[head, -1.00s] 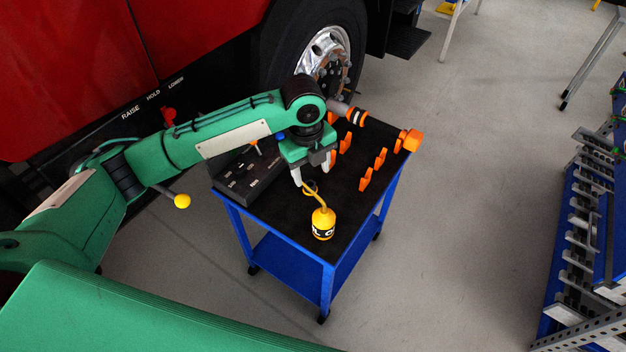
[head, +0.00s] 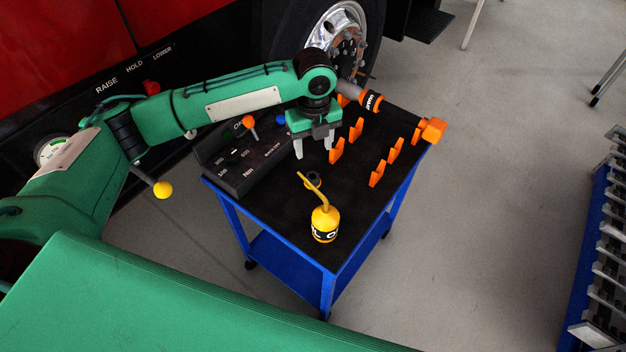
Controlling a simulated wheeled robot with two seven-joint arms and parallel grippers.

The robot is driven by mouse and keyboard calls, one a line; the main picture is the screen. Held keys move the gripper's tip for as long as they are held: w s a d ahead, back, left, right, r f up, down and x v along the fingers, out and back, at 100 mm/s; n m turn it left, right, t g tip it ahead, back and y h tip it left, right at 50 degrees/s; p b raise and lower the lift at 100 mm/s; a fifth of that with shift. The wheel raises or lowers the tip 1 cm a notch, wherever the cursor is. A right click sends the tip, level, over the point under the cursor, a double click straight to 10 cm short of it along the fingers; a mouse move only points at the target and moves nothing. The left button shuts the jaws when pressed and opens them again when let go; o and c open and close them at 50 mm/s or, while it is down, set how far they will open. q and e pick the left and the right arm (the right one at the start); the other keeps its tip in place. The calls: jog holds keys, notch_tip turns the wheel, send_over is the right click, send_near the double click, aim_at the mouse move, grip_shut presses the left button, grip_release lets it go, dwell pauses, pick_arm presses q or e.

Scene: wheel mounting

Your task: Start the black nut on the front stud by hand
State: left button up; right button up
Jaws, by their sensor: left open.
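A small dark ring-shaped piece, which looks like the black nut (head: 314,179), lies on the black top of the blue cart, just behind the yellow oil can's spout. My left gripper (head: 314,147) is open and empty above the cart, pointing down, a little beyond the nut and apart from it. The truck wheel (head: 343,35) stands behind the cart, with several studs or nuts around its hub. I cannot tell which is the front stud. My right gripper is not in view.
The yellow oil can (head: 325,224) stands near the cart's front. Several orange holders (head: 376,174) stand on the right side of the cart top (head: 285,217). A dark control box (head: 243,165) sits at left. A grey-and-orange tool (head: 370,101) lies behind.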

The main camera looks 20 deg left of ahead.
pick_arm(q)
send_over(312, 173)
jog(key=f, duration=0.3)
jog(key=s+f, duration=0.1)
jog(key=f, duration=0.1)
jog(key=shift+d+f, duration=0.25)
jog(key=shift+d, duration=0.1)
jog(key=shift+s+a+f, duration=0.1)
jog(key=shift+f, duration=2.65)
jog(key=shift+r, duration=0.1)
jog(key=c, duration=1.1)
